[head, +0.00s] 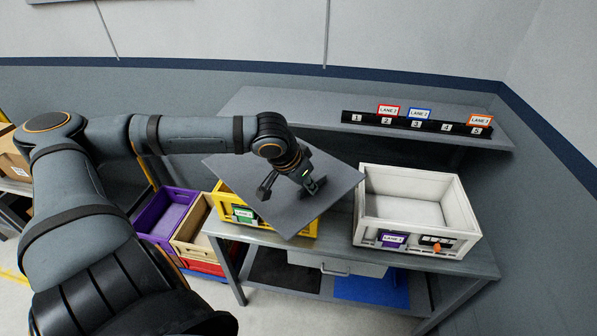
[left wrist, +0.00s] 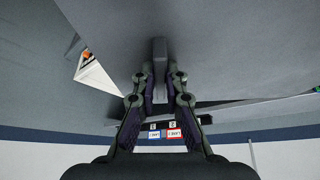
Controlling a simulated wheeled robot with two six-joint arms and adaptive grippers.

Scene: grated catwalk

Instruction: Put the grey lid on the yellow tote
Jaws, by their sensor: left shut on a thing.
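My left gripper (head: 291,187) is shut on the grey lid (head: 240,172), above the yellow tote (head: 308,229) on the workbench. In the left wrist view, the gripper (left wrist: 160,82) has its fingers on both sides of the lid's upright grip bar (left wrist: 160,52). The flat lid looks turned askew to the tote and covers most of its opening, so the inside is hidden. The tote's left end and front wall show, with a green-edged label. I cannot tell whether lid and tote touch. My right gripper is not in view.
A white tote (head: 418,208) with a purple label stands close on the right, near the lid's right corner. A shelf (head: 245,101) with numbered lane cards is behind. Purple (head: 150,222) and tan bins (head: 190,235) stand to the left. The bench top (head: 335,243) is bare between the totes.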

